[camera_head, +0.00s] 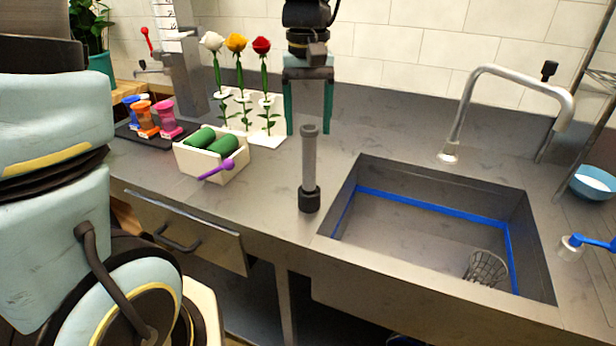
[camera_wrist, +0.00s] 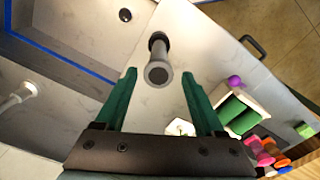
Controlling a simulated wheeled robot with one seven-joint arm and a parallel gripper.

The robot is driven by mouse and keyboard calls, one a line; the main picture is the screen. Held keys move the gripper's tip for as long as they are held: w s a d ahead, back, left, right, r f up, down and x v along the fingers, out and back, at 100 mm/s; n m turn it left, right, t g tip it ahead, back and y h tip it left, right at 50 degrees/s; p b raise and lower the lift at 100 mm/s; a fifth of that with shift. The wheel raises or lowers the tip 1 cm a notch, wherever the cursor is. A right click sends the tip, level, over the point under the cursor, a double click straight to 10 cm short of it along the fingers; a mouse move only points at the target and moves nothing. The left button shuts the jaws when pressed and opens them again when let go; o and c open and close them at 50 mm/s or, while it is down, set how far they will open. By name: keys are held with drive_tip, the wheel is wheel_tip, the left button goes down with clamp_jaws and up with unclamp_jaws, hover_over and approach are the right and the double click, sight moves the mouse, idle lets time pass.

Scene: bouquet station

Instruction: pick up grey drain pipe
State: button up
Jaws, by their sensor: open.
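The grey drain pipe (camera_head: 309,160) stands upright on the counter just left of the sink, with a dark collar at its base. In the wrist view the pipe (camera_wrist: 158,60) is seen from above, its round top ahead of my fingertips and roughly midway between them. My gripper (camera_head: 308,130) has two green fingers, spread apart and empty. In the head view they hang around or behind the pipe's top; the exact depth is hard to tell. In the wrist view my gripper (camera_wrist: 157,72) shows a gap on both sides of the pipe.
The sink (camera_head: 430,225) with a wire basket (camera_head: 486,268) lies to the right, under a faucet (camera_head: 500,75). A white box (camera_head: 240,165) of green rolls and a purple tool (camera_head: 216,170) stands left. Three roses (camera_head: 236,45) stand behind it. Coloured containers (camera_head: 148,118) sit further left.

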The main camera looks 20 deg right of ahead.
sight(309, 156)
drive_tip(key=shift+s+f+p, duration=0.15)
drive_tip(key=shift+f+p, duration=0.4)
drive_tip(key=shift+f, duration=1.35)
drive_tip(key=shift+s+f+p, duration=0.15)
drive_tip(key=shift+f+p, duration=0.35)
drive_tip(key=shift+f, duration=1.4)
clamp_jaws()
